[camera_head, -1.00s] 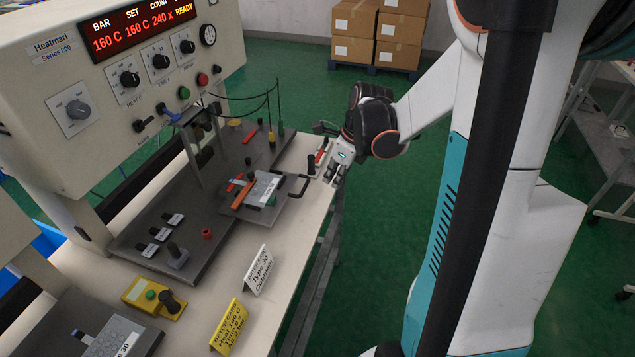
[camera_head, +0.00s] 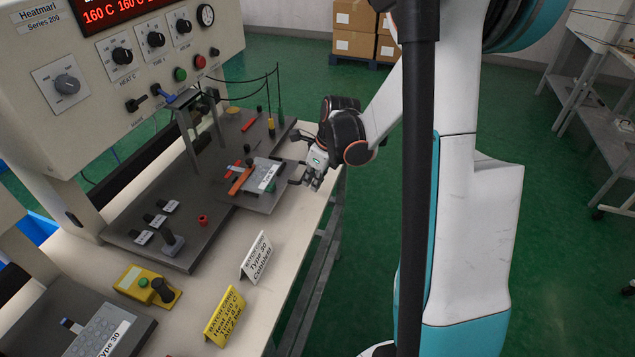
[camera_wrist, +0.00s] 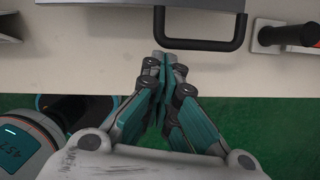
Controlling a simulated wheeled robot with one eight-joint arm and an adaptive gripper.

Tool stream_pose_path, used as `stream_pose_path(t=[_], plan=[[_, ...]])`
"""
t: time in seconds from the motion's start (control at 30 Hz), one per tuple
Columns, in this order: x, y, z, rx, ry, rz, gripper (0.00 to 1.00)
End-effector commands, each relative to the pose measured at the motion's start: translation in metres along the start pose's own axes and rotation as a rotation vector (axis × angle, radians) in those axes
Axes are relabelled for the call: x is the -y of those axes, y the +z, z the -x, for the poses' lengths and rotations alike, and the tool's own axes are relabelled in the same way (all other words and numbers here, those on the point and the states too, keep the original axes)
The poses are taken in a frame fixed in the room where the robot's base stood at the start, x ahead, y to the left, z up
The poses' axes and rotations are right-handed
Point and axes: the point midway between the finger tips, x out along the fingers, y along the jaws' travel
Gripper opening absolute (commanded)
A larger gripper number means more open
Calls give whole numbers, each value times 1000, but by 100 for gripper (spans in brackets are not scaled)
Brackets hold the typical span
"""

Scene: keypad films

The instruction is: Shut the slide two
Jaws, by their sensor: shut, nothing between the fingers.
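The slide (camera_head: 268,203) is a grey plate drawn out from the press toward the table's front edge. It carries a keypad (camera_head: 268,177) and an orange-red bar (camera_head: 241,181). Its black U-shaped handle (camera_wrist: 207,46) points toward me in the wrist view. My gripper (camera_head: 312,184) is shut and empty at the table edge, just outside the handle. In the wrist view, my gripper's fingertips (camera_wrist: 168,60) are just below the handle's left end; I cannot tell whether they touch it. My gripper partly hides the handle in the head view.
A black knob with a red-orange bar (camera_wrist: 292,36) lies right of the handle in the wrist view. The press panel (camera_head: 120,60) rises at the back. Sign cards (camera_head: 256,257) and a yellow button box (camera_head: 146,289) stand on the near tabletop.

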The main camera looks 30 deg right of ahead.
Motion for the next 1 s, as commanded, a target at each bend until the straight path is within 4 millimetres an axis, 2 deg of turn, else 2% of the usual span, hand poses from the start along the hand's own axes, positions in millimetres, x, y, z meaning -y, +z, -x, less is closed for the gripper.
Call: stream_pose_path(t=[0.27, 0.37, 0.6, 0.7, 0.83, 1.0], plan=[[0, 2, 0, 0, 0, 1, 0], [-3, 16, -4, 0, 0, 5, 0], [-15, 74, -22, 0, 2, 6, 0], [-18, 91, -27, 0, 1, 4, 0], [-20, 101, -31, -1, 0, 2, 0], [-20, 101, -31, -1, 0, 1, 0]])
